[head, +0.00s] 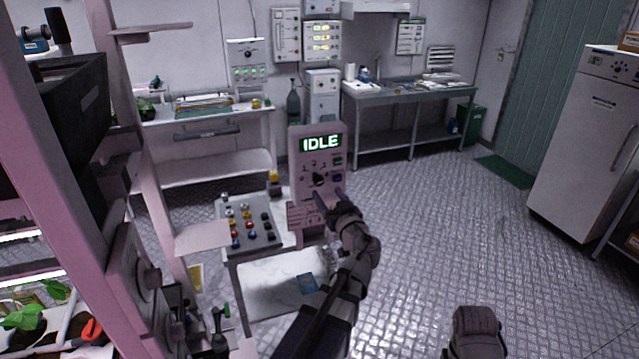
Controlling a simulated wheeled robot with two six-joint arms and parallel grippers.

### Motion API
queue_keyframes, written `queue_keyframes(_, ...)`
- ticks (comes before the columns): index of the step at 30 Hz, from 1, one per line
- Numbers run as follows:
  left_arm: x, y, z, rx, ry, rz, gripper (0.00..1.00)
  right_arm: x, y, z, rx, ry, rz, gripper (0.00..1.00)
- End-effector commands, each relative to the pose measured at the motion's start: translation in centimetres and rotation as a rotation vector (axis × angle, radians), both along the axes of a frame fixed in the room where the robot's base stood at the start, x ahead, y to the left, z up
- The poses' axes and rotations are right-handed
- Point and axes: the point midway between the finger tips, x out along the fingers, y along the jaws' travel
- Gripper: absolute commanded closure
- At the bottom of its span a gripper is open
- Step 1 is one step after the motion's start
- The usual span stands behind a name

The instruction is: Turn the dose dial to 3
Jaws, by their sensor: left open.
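The dose dial (319,180) is a small dark knob on the front of an upright pale control panel (296,180). Small marks, too small to read surely, curve above the dial. A screen (320,143) at the panel's top reads IDLE in green. My left gripper (328,201) is open just below and in front of the dial. It overlaps the panel's lower part, and I cannot tell whether it touches. The dial's exact pointing is too small to read.
A tray of coloured knobs or bottles (262,246) sits left of the panel on a small table. A pink rack (150,180) stands close on the left. A workbench (410,90) is at the back and a white fridge (585,140) at right. The metal floor right of the panel is clear.

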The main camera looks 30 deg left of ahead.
Motion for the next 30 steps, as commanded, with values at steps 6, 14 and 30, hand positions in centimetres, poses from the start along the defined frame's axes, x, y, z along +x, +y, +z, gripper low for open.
queue_keyframes(6,1.4,1.4,0.0,-0.001,0.001,0.002,0.32,0.0,0.0,0.0,0.000,0.000,0.000,0.50)
queue_keyframes(14,3.9,4.4,0.0,-0.001,0.002,0.003,0.32,0.0,0.0,0.0,0.000,0.000,0.000,0.50)
queue_keyframes(30,5.0,5.9,0.0,-0.001,0.002,0.001,0.32,0.0,0.0,0.0,0.000,0.000,0.000,0.50)
